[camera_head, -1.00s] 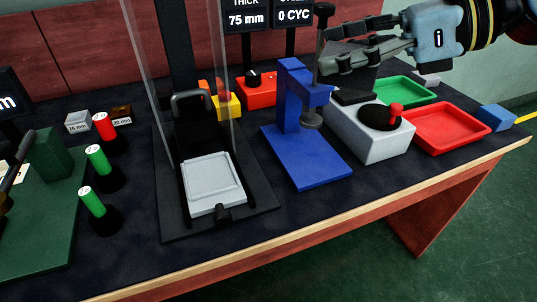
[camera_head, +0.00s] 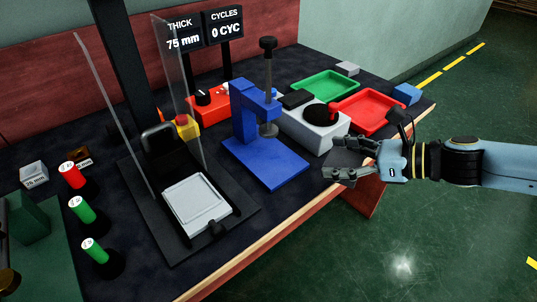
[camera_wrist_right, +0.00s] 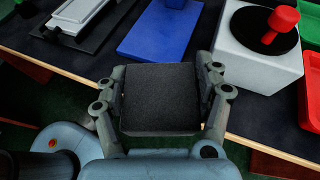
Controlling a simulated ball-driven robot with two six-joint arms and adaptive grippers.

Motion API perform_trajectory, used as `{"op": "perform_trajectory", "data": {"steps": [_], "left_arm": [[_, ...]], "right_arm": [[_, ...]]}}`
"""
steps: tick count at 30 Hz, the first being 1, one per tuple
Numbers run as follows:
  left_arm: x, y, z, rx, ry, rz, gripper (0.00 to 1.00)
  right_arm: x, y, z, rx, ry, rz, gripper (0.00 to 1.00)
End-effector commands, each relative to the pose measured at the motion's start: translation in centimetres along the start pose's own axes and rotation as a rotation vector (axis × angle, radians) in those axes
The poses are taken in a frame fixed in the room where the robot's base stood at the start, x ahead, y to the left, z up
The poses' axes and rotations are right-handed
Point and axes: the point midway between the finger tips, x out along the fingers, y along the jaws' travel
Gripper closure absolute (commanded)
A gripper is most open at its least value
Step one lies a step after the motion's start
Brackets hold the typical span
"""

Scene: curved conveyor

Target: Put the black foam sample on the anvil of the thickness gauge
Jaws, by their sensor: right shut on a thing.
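The black foam sample (camera_wrist_right: 160,98) is a dark square block between the two fingers of my right gripper (camera_wrist_right: 162,72) in the right wrist view. My right gripper is shut on it. In the head view the sample (camera_head: 346,158) and my right gripper (camera_head: 352,160) are in the air by the table's front edge, right of the blue stand. This blue stand (camera_head: 280,163), which looks like the thickness gauge, has a flat base plate, an upright and a vertical rod with a grey foot above the plate. The plate is bare. My left gripper is not in view.
A grey box (camera_head: 318,135) with a black disc and red knob stands behind the gripper. Red (camera_head: 375,97) and green (camera_head: 325,83) trays lie at the back right. Left of the stand is a fixture with a white plate (camera_head: 197,203) and clear guards.

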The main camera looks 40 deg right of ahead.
Motion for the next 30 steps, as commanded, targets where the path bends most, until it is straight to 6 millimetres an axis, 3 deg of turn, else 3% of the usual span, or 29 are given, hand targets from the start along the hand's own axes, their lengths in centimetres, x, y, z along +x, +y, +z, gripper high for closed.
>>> {"op": "perform_trajectory", "data": {"steps": [1,2,8,12,18,29,30], "left_arm": [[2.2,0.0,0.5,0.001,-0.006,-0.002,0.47],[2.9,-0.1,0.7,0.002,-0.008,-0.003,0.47],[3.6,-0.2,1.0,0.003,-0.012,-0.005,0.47],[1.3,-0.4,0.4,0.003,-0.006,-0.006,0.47],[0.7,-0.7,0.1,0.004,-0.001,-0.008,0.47],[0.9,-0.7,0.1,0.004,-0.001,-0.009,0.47],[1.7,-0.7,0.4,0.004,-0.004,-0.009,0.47]], "right_arm": [[1.2,0.1,-0.6,-0.007,-0.003,0.004,0.47],[1.8,0.1,-0.4,-0.006,-0.005,0.002,0.47],[4.2,0.1,1.5,-0.005,-0.009,0.0,0.47],[6.8,0.0,3.9,0.004,-0.018,-0.006,0.48],[11.9,0.0,5.5,0.003,-0.013,-0.002,0.47],[15.3,0.1,6.6,0.0,-0.008,-0.001,0.47],[15.5,0.1,5.7,0.0,-0.004,0.0,0.47]]}}
